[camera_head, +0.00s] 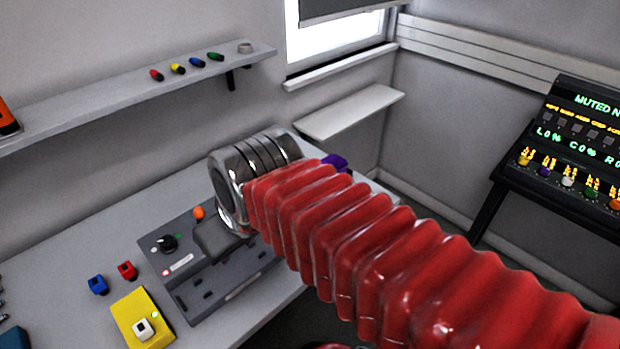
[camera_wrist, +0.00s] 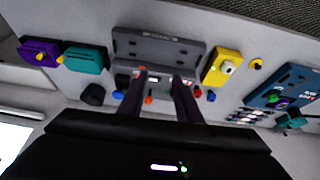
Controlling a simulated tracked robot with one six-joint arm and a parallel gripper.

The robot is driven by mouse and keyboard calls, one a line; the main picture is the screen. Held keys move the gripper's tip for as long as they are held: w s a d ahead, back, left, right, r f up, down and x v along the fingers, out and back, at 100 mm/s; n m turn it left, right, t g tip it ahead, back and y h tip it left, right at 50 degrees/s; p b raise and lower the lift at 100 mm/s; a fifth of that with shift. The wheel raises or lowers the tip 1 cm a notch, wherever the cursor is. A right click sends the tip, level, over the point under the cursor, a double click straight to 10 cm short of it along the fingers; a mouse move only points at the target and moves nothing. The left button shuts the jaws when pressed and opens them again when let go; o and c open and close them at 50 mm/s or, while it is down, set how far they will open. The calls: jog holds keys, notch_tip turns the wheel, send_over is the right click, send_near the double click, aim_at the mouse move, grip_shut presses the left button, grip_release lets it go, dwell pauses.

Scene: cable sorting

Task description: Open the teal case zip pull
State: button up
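The teal case (camera_wrist: 87,60) lies on the bench at the upper left of the wrist view. A small yellow piece (camera_wrist: 61,59), which looks like a zip pull, is at its left end. My gripper (camera_wrist: 160,75) is to the right of the case in that view and apart from it. Its two dark fingers are spread, with nothing visibly held between them. In the head view my red arm and metal wrist hide the teal case, and the fingers cannot be made out.
A purple case (camera_wrist: 40,50) lies beside the teal one. A grey fixture (camera_wrist: 155,45) lies beyond my fingertips, with a yellow box (camera_wrist: 222,66) to its right. Small red and blue connectors lie near the fixture. A shelf (camera_head: 130,104) runs along the wall.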

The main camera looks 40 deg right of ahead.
jog(key=w+d+r+n+g, duration=0.2)
jog(key=w+d, duration=0.4)
jog(key=d, duration=0.1)
jog(key=w+d+f+n+y, duration=0.1)
jog(key=w+d+n, duration=0.1)
jog(key=d, duration=1.2)
jog(key=w+d+f+n+y, duration=0.1)
jog(key=w+d+n+y, duration=0.1)
jog(key=d, duration=1.1)
jog(key=w+n, duration=0.1)
jog(key=n, duration=0.1)
jog(key=shift+d+f+n, duration=0.25)
jog(key=shift+d+n, duration=0.15)
jog(key=x, duration=1.4)
jog(key=shift+s+a+r, duration=0.1)
jog(key=shift+a, duration=0.05)
jog(key=shift+c, duration=0.4)
grip_shut()
